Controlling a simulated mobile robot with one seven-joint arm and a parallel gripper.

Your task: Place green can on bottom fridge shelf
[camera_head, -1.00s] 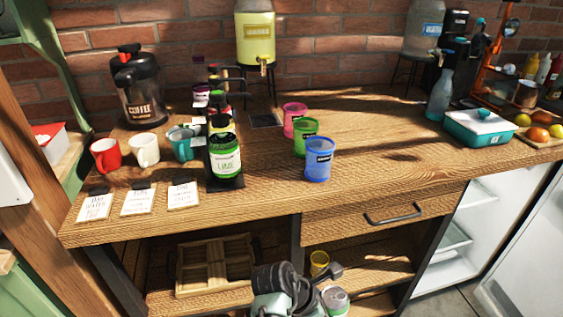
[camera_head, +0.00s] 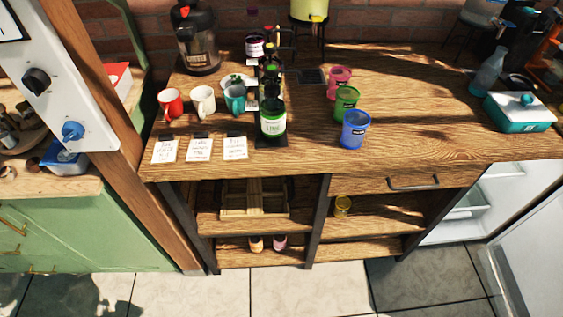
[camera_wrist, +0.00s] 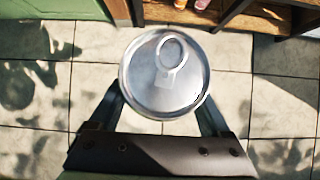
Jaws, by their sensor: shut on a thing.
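A can (camera_wrist: 164,74) is held upright in my gripper (camera_wrist: 163,100), seen from above in the wrist view. Its silver lid and pull tab show; its side is hidden. The two dark fingers close on it from either side. My gripper and the can are out of the head view now. The white fridge (camera_head: 452,232) stands open at the right, under the counter's right end. Part of a shelf (camera_head: 468,205) and its pale lower interior show; the rest is cut off by the counter and the door (camera_head: 530,240).
The wooden counter (camera_head: 420,130) bears mugs, cups, bottles, cards and a teal box (camera_head: 519,113). A green cabinet (camera_head: 80,235) is at the left. The tiled floor (camera_head: 270,295) in front looks clear.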

